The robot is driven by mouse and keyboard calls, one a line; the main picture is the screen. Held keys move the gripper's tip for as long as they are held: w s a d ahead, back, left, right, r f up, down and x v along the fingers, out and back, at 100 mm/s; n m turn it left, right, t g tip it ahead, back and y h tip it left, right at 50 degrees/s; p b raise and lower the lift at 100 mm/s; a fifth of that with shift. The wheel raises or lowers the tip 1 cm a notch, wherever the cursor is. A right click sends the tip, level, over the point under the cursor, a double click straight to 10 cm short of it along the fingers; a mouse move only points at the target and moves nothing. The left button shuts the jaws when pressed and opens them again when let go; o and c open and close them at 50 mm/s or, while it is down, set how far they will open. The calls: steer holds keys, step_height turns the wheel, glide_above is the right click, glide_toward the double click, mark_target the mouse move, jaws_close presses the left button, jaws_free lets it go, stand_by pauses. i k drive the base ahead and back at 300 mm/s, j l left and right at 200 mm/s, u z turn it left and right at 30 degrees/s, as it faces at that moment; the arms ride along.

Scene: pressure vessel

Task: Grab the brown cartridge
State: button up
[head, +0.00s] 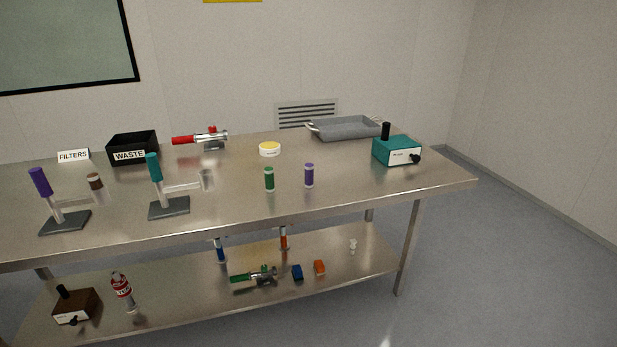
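A small cylinder with a brown top, the likely brown cartridge (95,181), is upright at the left of the steel table. It is at the end of the arm of a purple-handled stand (43,190); its pale lower part is hard to make out. My gripper is not in view.
A teal-handled stand (155,180) holding a clear cup (207,180) is to its right. A green cartridge (269,180) and a purple cartridge (309,175) stand mid-table. The WASTE bin (129,155) is behind. The lower shelf (345,275) holds a brown box (75,305).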

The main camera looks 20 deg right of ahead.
mark_target(95, 183)
steer(key=i+j+u, duration=0.15)
steer(key=u, duration=0.3)
steer(key=i+j+u, duration=0.15)
steer(key=u, duration=0.25)
steer(key=i+u, duration=0.2)
steer(key=u, duration=0.25)
